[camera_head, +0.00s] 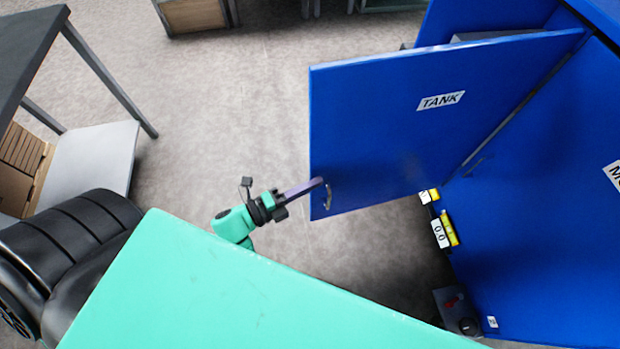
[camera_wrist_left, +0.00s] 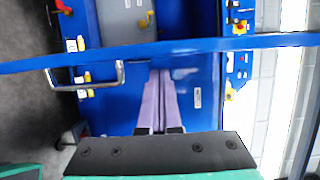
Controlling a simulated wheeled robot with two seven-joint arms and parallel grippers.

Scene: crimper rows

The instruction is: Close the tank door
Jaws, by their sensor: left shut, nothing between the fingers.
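The blue tank door (camera_head: 400,120), labelled TANK, stands swung open from the blue cabinet (camera_head: 560,180) in the head view. Its metal handle (camera_head: 328,195) is at the door's lower free corner. My left gripper (camera_head: 319,184) is shut and empty, its purple fingertips right by the handle and the door's free edge; I cannot tell if they touch. In the left wrist view the door's edge (camera_wrist_left: 200,47) runs across the picture, with the handle (camera_wrist_left: 90,76) left of the shut fingers (camera_wrist_left: 158,100). My right gripper is not in view.
A dark table (camera_head: 25,45) and a black seat (camera_head: 80,235) are on the left. Grey floor between table and door is clear.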

